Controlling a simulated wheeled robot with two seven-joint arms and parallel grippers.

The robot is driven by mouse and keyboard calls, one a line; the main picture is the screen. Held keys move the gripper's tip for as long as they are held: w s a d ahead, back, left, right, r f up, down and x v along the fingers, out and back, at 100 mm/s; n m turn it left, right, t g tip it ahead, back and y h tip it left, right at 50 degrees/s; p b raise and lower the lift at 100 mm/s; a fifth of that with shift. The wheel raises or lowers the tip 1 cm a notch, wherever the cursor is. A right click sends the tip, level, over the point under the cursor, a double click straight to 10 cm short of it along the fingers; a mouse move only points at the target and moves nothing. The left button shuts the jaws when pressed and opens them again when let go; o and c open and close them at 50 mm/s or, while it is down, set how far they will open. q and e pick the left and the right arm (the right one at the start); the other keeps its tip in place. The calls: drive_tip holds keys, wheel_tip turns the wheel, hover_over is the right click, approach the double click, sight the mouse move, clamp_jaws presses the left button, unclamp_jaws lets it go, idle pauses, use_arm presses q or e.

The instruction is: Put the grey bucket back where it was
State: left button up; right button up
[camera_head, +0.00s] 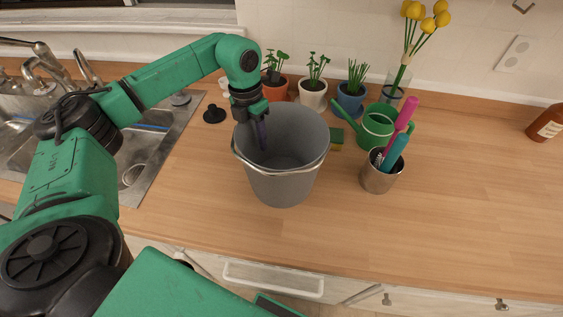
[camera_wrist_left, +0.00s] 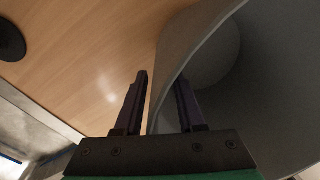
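The grey bucket (camera_head: 285,180) stands upright on the wooden counter, its thin wire handle lying against the near side. My left gripper (camera_head: 259,135) points down at the bucket's left rim. In the left wrist view the two fingers (camera_wrist_left: 158,105) straddle the wall of the bucket (camera_wrist_left: 215,60), one outside and one inside. They stand apart, with a gap around the wall, so the gripper looks open. The outer finger is hidden in the head view. My right gripper is not in view.
A metal utensil cup (camera_head: 381,177), a green watering can (camera_head: 376,124) and a sponge (camera_head: 337,138) stand right of the bucket. Potted plants (camera_head: 313,94) line the back wall. A sink (camera_head: 150,150) is at the left. The counter at the right is largely clear.

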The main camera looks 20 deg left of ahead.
use_arm(q)
clamp_jaws()
idle(1.4)
